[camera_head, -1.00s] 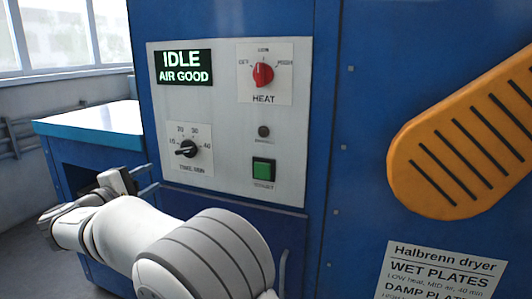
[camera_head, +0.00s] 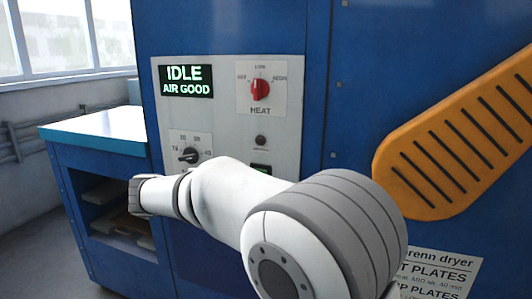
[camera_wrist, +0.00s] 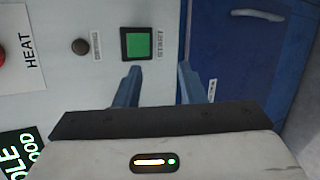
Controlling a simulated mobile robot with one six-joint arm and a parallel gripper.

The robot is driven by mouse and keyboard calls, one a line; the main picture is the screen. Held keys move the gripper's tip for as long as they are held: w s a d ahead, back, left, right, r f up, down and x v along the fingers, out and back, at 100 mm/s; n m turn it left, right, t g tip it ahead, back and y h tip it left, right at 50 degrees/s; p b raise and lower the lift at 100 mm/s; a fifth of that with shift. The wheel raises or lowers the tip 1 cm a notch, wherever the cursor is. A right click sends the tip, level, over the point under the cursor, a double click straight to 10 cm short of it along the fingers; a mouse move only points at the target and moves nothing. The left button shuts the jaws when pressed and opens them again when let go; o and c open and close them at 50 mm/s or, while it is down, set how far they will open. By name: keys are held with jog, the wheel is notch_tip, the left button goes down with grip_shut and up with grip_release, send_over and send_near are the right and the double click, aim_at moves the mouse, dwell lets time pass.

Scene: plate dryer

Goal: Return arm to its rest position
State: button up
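My white and grey arm (camera_head: 225,195) reaches in front of the dryer's control panel (camera_head: 225,115) in the head view and covers its lower part. My gripper (camera_wrist: 158,72) shows in the wrist view with two blue-grey fingers apart and nothing between them. The fingers are near the green start button (camera_wrist: 138,44), which lies beyond them; I cannot tell the exact gap. In the head view the fingers are not visible, and the start button (camera_head: 261,169) is mostly hidden behind my arm.
The display (camera_head: 186,81) reads IDLE, AIR GOOD. A red heat knob (camera_head: 260,89) and a black timer knob (camera_head: 188,155) are on the panel. An orange slotted guard (camera_head: 430,165) is at right. A blue bench (camera_head: 95,130) with a shelf stands at left.

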jog(key=s+d+r+m+g+p, duration=0.1)
jog(key=s+d+m+g+p, duration=0.25)
jog(key=d, duration=0.85)
jog(key=s+d+m+g+y+p, duration=0.1)
jog(key=s+d+m+y+p, duration=0.1)
jog(key=s, duration=0.6)
jog(key=s+d+f+m+g+y+p, duration=0.1)
jog(key=s+d+m+g+y+p, duration=0.1)
jog(key=s+d, duration=0.4)
jog(key=s+d+m+g+y+p, duration=0.1)
jog(key=s+d+m+y+p, duration=0.2)
jog(key=s, duration=0.6)
jog(key=shift+s+d+f+m+g+y+p, duration=0.4)
jog(key=shift+d+m+p, duration=0.6)
jog(key=shift+m, duration=0.35)
